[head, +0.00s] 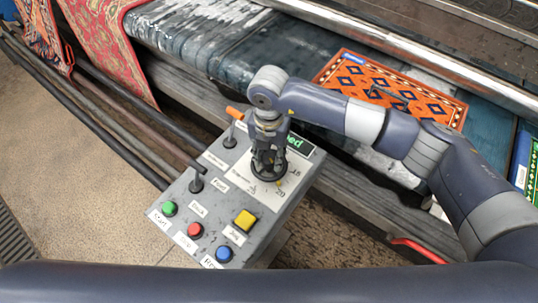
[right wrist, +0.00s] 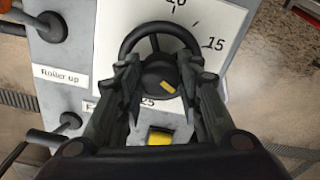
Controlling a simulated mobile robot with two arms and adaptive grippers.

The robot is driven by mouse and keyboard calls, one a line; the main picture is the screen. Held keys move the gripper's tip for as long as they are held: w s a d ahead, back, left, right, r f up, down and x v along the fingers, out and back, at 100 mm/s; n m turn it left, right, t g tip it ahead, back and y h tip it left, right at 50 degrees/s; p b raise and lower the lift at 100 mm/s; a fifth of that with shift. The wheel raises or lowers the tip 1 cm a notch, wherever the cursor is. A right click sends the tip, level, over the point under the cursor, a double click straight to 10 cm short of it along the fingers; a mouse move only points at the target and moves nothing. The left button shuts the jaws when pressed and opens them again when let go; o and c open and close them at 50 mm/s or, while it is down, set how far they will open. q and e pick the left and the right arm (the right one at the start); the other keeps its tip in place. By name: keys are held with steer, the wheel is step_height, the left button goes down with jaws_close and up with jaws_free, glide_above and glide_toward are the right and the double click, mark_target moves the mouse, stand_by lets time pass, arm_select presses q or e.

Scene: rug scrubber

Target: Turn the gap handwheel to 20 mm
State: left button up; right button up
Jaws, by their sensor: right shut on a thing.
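The gap handwheel (head: 268,163) is a small black wheel on the sloping top of a grey control box (head: 258,213). It also shows in the right wrist view (right wrist: 127,45), with a yellow mark on its hub. The white scale plate (right wrist: 228,22) around it carries numbers; 15 shows at the wheel's right and 25 at its lower left. A number at the top edge is cut off. My right gripper (head: 270,148) points down from above and is shut on the handwheel, its two fingers reaching across the wheel. The fingers hide part of the wheel and scale. My left gripper is out of view.
The box has green (head: 169,208), red (head: 195,230), yellow (head: 245,219) and blue (head: 224,253) buttons, and black levers (head: 196,184) left of the wheel. Behind it, an orange patterned rug (head: 395,88) lies on the machine bed. Dark pipes (head: 110,125) run at the left.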

mark_target(269, 157)
steer(key=shift+m, duration=0.4)
steer(key=o, duration=1.1)
steer(key=shift+r, duration=0.1)
step_height(269, 157, up, 12)
steer(key=shift+f, duration=0.1)
